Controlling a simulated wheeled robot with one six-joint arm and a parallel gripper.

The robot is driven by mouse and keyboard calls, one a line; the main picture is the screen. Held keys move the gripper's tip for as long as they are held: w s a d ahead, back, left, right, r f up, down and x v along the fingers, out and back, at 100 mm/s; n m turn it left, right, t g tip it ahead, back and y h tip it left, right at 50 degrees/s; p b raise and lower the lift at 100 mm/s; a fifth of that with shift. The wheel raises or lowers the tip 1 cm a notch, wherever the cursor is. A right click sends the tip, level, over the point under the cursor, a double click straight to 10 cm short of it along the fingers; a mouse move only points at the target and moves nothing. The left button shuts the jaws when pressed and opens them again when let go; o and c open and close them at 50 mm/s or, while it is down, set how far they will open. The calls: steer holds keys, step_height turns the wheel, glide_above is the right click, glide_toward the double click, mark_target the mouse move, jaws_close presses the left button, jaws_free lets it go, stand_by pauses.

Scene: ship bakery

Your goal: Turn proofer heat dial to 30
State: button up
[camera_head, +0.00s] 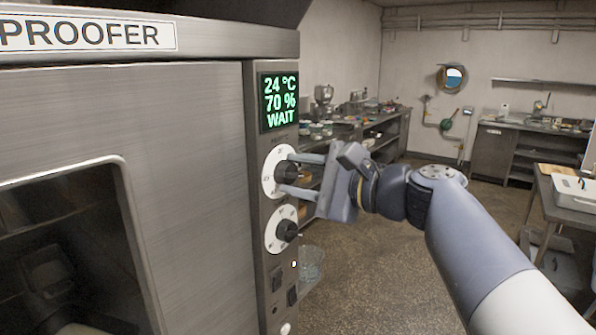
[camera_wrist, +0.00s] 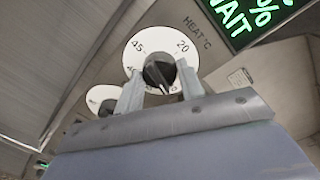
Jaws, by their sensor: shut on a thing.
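The proofer heat dial (camera_head: 269,172) is the upper of two dials on the proofer's narrow control panel, a white disc with a black knob. In the wrist view the dial (camera_wrist: 139,49) shows 45 at upper left and 20 at upper right, beside the label HEAT °C. My gripper (camera_head: 287,176) has its fingers on either side of the black knob (camera_wrist: 159,71) and is shut on it. The green display (camera_head: 279,101) reads 24 °C, 70 %, WAIT.
A second dial (camera_head: 280,229) sits just below the heat dial, with switches and a small lit lamp (camera_head: 294,264) under it. The proofer door (camera_head: 190,140) fills the left side. Open floor (camera_head: 375,235) lies beyond my arm, and a table (camera_head: 555,212) stands at right.

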stand_by(0.4)
steer(key=o, duration=1)
steer(key=b+v, duration=0.2)
steer(key=v, duration=0.9)
steer(key=shift+w+a, duration=0.1)
steer(key=shift+a, duration=0.05)
steer(key=p+x, duration=0.2)
steer(key=x, duration=0.8)
steer(key=shift+w+a, duration=0.2)
steer(key=shift+a, duration=0.05)
steer(key=shift+d, duration=0.1)
